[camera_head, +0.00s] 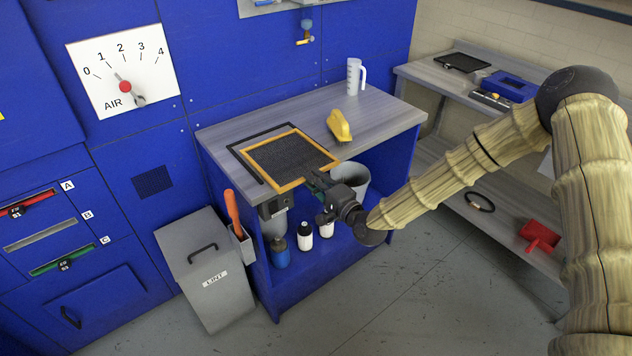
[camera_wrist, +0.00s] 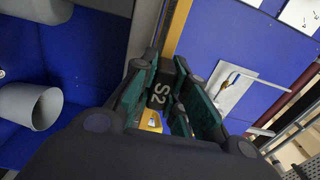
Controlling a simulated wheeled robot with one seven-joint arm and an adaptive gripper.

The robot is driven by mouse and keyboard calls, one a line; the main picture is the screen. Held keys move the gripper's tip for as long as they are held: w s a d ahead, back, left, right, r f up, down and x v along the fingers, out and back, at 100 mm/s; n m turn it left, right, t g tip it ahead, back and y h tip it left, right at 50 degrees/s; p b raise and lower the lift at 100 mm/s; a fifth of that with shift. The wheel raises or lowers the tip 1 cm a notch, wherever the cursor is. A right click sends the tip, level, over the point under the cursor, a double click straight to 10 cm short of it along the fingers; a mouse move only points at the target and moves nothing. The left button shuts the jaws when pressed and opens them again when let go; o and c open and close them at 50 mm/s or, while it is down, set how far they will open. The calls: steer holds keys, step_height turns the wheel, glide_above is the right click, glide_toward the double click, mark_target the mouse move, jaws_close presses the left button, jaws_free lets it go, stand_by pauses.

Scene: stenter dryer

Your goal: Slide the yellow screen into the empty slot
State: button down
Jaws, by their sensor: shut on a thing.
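The yellow screen (camera_head: 291,157), a yellow frame around dark mesh, is at the front of the workbench top. I cannot tell whether it touches the bench. My gripper (camera_head: 318,183) is shut on its dark handle at the near right corner. In the wrist view the handle, marked S2 (camera_wrist: 160,93), sits between the green-padded fingers (camera_wrist: 155,108), and part of the yellow frame (camera_wrist: 179,28) shows beyond. On the blue machine at left, slot B (camera_head: 41,233) is a bare grey slot. Slot A (camera_head: 30,204) holds a red-fronted screen and slot C (camera_head: 63,260) a green-fronted one.
A black angled rim (camera_head: 245,163) lies on the bench beside the screen. A yellow brush-like object (camera_head: 339,125) and a white jug (camera_head: 354,76) stand behind. The grey lint bin (camera_head: 209,276) stands between bench and slots. Bottles (camera_head: 304,236) sit on the lower shelf. The front floor is clear.

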steer(key=shift+r, duration=1)
